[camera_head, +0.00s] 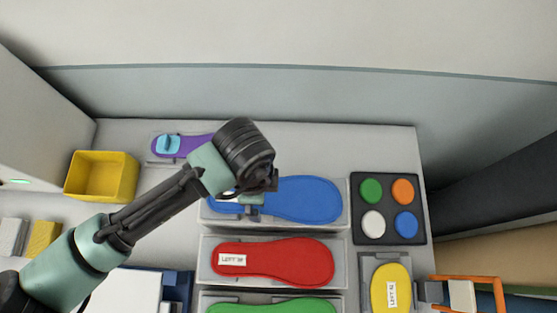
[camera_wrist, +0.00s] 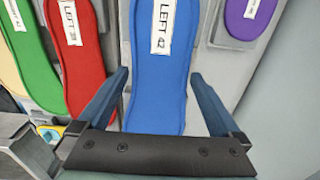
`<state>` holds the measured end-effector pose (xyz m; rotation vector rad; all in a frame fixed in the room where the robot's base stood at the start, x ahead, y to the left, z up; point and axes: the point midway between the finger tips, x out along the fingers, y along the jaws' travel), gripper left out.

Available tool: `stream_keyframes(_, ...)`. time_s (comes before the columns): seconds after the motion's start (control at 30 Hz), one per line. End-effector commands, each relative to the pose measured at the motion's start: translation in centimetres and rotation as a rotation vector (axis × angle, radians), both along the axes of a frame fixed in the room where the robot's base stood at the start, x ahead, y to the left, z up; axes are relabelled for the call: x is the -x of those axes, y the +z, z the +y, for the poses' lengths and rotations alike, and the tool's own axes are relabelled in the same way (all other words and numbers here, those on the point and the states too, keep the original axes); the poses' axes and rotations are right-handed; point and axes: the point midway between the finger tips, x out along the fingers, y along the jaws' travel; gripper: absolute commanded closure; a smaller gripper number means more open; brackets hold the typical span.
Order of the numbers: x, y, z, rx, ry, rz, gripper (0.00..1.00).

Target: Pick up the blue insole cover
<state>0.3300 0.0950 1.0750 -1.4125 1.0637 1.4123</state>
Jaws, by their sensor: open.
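The blue insole cover (camera_head: 308,199) lies flat on a grey holder in the head view, and my arm hides part of its left end. It fills the middle of the wrist view (camera_wrist: 158,85), with a white label reading LEFT near the top. My gripper (camera_head: 252,199) is over the left part of the blue cover. In the wrist view its two fingers are open, one on each side of the blue cover. Nothing is gripped, and I cannot tell whether the fingers touch it.
A red insole (camera_head: 285,261) and a green insole (camera_head: 270,306) lie in front of the blue one. A purple insole (camera_head: 196,144) lies behind. A dark tray (camera_head: 388,236) with coloured discs and a yellow insole (camera_head: 391,275) are right. A yellow bin (camera_head: 102,175) stands left.

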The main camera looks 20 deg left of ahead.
Motion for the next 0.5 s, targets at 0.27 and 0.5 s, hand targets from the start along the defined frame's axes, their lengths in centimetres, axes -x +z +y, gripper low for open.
stream_keyframes(0.27, 0.0, 0.01, 0.01, 0.0, 0.0, 0.0, 0.13)
stream_keyframes(0.5, 0.0, 0.01, 0.01, 0.0, 0.0, 0.0, 0.56)
